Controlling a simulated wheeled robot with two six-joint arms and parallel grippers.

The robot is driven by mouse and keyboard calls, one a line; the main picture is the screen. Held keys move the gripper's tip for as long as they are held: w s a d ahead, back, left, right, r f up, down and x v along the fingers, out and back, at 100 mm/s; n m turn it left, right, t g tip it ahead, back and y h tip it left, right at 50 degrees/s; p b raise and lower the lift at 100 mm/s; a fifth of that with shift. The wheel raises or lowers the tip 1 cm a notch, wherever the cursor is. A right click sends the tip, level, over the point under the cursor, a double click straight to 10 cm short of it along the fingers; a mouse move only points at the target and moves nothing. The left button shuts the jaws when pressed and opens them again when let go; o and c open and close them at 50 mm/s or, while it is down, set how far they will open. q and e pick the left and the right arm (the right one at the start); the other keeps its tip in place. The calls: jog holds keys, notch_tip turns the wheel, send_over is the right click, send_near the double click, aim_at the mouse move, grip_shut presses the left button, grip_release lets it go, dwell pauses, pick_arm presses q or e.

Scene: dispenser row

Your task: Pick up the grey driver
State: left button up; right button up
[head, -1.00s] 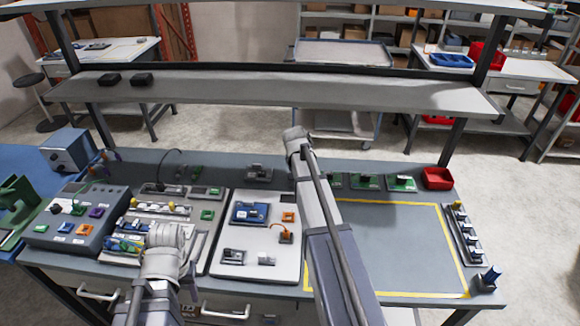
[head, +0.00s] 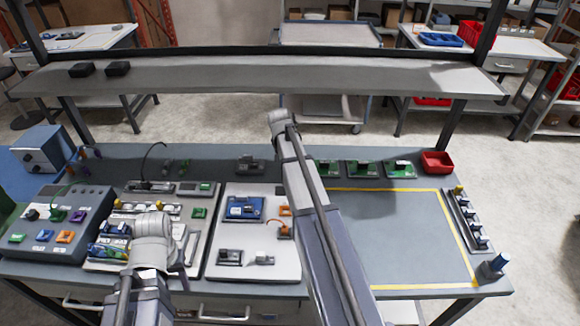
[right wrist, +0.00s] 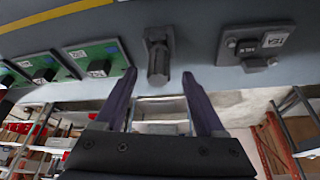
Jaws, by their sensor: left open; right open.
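In the right wrist view a dark grey, handle-like piece (right wrist: 158,62) sits in a small grey mount at the back of the bench. It looks like the grey driver, but its full shape is not clear. My right gripper (right wrist: 158,78) is open, its two fingers on either side of the piece's near end in the picture; I cannot tell whether they touch it. In the head view my right arm covers that spot. My left gripper (head: 178,250) is over the left part of the bench, its jaws mostly hidden by my wrist.
Green boards (right wrist: 100,57) lie beside the grey piece, and a dark labelled block (right wrist: 256,46) sits on its other side. A red bin (head: 437,162) stands at the back right. The yellow-outlined area (head: 400,235) is largely clear. A shelf (head: 250,75) spans above the bench.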

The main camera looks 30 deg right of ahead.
jog(key=shift+s+b+x, duration=0.2)
jog(key=shift+b+x, duration=2)
jog(key=shift+w+f+b, duration=0.15)
jog(key=shift+f+b, duration=0.2)
jog(key=shift+f, duration=0.15)
jog(key=shift+r, duration=0.1)
jog(key=shift+c, duration=0.4)
grip_shut()
